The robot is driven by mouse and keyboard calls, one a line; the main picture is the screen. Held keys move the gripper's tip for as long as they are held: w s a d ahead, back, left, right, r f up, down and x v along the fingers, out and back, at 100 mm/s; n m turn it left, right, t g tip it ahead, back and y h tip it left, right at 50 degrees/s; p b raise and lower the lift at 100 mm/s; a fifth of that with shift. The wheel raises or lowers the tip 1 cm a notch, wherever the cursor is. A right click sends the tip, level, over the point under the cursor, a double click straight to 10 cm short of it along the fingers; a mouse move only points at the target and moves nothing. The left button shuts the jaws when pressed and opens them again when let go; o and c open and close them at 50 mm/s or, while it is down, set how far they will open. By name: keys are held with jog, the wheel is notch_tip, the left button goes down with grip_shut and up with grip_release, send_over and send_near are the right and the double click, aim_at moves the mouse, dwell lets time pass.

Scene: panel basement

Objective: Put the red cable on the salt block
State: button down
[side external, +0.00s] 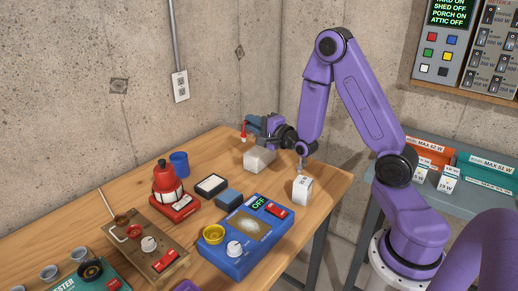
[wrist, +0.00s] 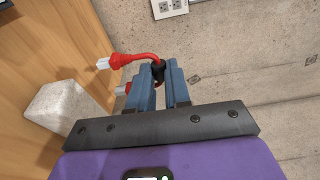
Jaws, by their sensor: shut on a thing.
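The red cable (wrist: 136,58) is pinched between the blue fingers of my gripper (wrist: 161,74), with a black part of it between the fingertips. Its red plug ends with pale tips stick out to the left in the wrist view. In the side external view the cable (side external: 243,131) hangs small at the fingertips of my gripper (side external: 250,124). The salt block (side external: 259,160), a pale whitish block, sits on the table just below my gripper. It also shows at the left in the wrist view (wrist: 58,112), apart from the cable.
The wooden table (side external: 213,152) also holds a blue cup (side external: 179,163), a red bottle-like device (side external: 166,183), a blue OFF box (side external: 245,238), a white box (side external: 302,190) and a brown switch panel (side external: 147,243). Concrete walls stand close behind.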

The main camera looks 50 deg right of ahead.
jog(key=d+r, duration=0.1)
jog(key=d, duration=0.6)
send_over(265, 151)
jog(key=shift+s+f, duration=0.1)
jog(key=shift+f, duration=3.9)
jog(key=shift+f, duration=0.1)
jog(key=c, duration=1.1)
grip_release()
